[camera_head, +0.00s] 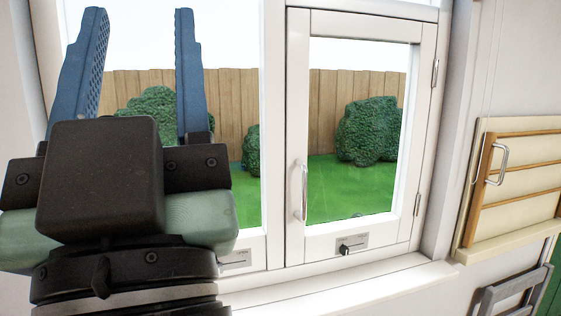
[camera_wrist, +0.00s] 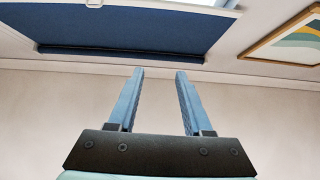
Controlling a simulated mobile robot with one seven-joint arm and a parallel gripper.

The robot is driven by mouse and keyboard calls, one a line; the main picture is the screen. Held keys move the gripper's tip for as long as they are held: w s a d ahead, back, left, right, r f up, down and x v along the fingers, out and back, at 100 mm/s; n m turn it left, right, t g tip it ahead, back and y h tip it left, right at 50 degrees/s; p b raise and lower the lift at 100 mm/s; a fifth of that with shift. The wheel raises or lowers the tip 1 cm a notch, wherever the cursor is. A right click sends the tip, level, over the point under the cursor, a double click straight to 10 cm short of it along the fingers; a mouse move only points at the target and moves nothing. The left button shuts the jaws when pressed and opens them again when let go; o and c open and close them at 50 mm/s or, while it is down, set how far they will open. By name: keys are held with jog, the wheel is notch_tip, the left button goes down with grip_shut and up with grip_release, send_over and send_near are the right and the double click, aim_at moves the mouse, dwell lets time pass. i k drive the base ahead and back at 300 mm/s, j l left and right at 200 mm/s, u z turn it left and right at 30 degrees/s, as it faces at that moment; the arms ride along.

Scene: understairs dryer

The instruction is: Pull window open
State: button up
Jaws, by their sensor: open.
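The white-framed window (camera_head: 297,130) has a right-hand casement (camera_head: 424,120) that looks shut in its frame. Its metal handle (camera_head: 300,190) stands upright on the casement's left side, and hinges show on its right side. A small latch plate with a dark knob (camera_head: 346,249) sits on the lower rail. My gripper (camera_head: 140,75) is open and empty, with its blue fingers pointing up in front of the left pane, left of the handle and apart from it. In the wrist view the open fingers (camera_wrist: 158,100) have nothing between them, and the window handle is not seen.
A white sill (camera_head: 340,285) runs below the window. A wooden slatted rack (camera_head: 515,180) with a metal handle is on the wall at the right, above a grey folded frame (camera_head: 515,292). The wrist view shows a blue panel (camera_wrist: 130,25) and a framed picture (camera_wrist: 290,42).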

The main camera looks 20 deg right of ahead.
aim_at(303, 244)
jog(key=j+z, duration=0.1)
jog(key=z, duration=0.25)
jog(key=k+j+z, duration=0.1)
jog(key=z, duration=0.25)
jog(key=j+z, duration=0.1)
jog(key=z, duration=0.2)
jog(key=i+z, duration=0.1)
jog(key=i, duration=0.35)
jog(key=i+j, duration=0.15)
jog(key=i, duration=0.3)
jog(key=z, duration=0.05)
